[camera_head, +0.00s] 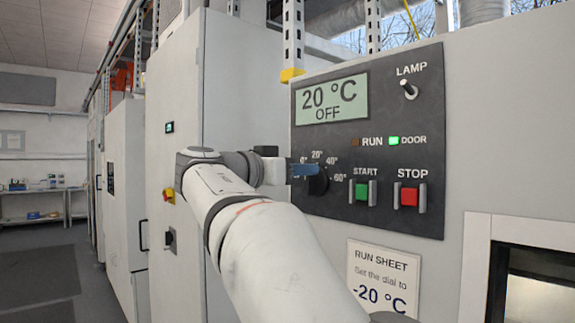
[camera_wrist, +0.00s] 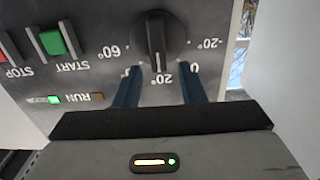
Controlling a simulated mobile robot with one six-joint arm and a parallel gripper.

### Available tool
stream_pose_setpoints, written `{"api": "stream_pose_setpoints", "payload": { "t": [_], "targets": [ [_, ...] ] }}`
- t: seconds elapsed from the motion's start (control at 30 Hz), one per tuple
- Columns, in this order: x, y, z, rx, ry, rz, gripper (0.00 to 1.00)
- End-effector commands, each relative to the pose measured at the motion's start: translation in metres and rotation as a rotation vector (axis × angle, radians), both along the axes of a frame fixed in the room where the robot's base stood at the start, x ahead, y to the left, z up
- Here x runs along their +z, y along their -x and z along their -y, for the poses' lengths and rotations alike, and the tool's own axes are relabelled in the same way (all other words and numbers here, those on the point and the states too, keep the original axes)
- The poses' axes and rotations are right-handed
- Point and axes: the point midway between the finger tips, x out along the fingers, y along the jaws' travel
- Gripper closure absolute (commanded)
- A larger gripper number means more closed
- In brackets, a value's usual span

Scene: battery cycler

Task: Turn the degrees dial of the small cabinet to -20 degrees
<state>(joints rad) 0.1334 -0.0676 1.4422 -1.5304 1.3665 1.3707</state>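The degrees dial (camera_head: 318,183) is a round black knob on the dark control panel (camera_head: 420,150), partly hidden by my blue fingers in the head view. In the upside-down wrist view the dial (camera_wrist: 160,32) has its pointer at the 20° mark; the -20° and 60° marks are readable. The display (camera_head: 331,100) reads 20 °C OFF. My gripper (camera_head: 304,170) is at the dial's left in the head view. In the wrist view my gripper (camera_wrist: 158,72) is open, its two fingers apart near the dial's lower sides with nothing held; contact cannot be told.
The green START button (camera_head: 362,192) and red STOP button (camera_head: 409,196) are right of the dial, the LAMP switch (camera_head: 408,89) above. The DOOR light (camera_head: 393,141) is green; the RUN light (camera_head: 355,141) looks unlit. A run sheet (camera_head: 383,276) says to set -20 °C.

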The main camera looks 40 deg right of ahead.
Motion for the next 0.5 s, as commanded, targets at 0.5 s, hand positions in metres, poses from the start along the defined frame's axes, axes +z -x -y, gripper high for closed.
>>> {"api": "stream_pose_setpoints", "payload": {
  "t": [0.5],
  "targets": [
    [-0.0005, -0.0008, 0.0071, 0.002, -0.001, 0.0, 0.74]
  ]
}}
